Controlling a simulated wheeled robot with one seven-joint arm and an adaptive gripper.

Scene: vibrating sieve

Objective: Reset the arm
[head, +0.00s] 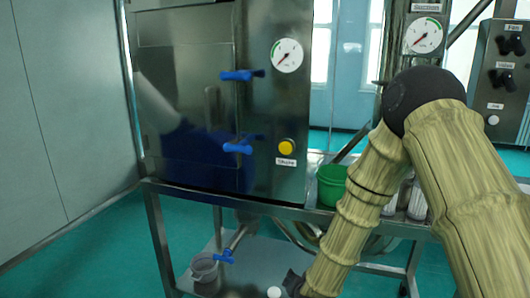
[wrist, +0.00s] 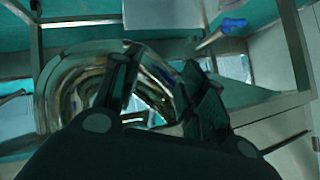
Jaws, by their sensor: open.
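My arm, with a bamboo-like surface and a dark elbow, crosses the right side of the head view and slants down to the bottom edge. My gripper (wrist: 163,82) shows in the wrist view with its two dark fingers apart and nothing held between them. Behind the fingers is a shiny curved metal part (wrist: 60,78); I cannot tell how far it is from the fingertips. In the head view the gripper end is low, near the lower shelf, and mostly cut off by the frame.
A steel cabinet (head: 262,108) with blue valve handles (head: 241,75), a gauge (head: 287,55) and a yellow button (head: 286,146) stands on a steel frame. A green container (head: 331,184) is beside my forearm. Floor at left is open.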

